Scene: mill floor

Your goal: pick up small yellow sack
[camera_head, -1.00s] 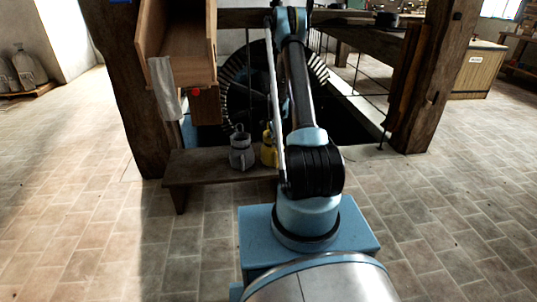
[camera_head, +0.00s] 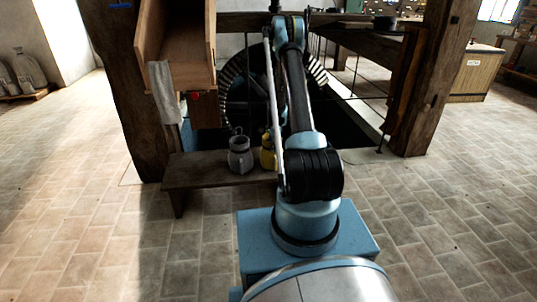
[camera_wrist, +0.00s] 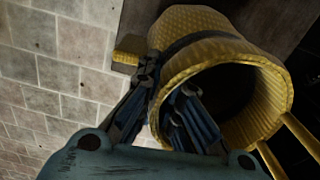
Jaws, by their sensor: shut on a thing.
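The small yellow sack (camera_wrist: 200,22) fills the upper right of the wrist view. It has a woven yellow wall, a dark band around it and a wide open mouth with a dark inside. My gripper (camera_wrist: 168,88) is closed on the wall at its rim, with one finger outside and the other inside the mouth. In the head view the sack (camera_head: 267,156) shows at the bench's right end, partly hidden by my arm. My gripper is hidden in that view. I cannot tell whether the sack still touches the bench.
A grey sack-like container (camera_head: 239,157) stands on the low wooden bench (camera_head: 205,176), just left of the yellow sack. A large toothed wheel (camera_head: 236,95) is behind. Open tiled floor lies on both sides.

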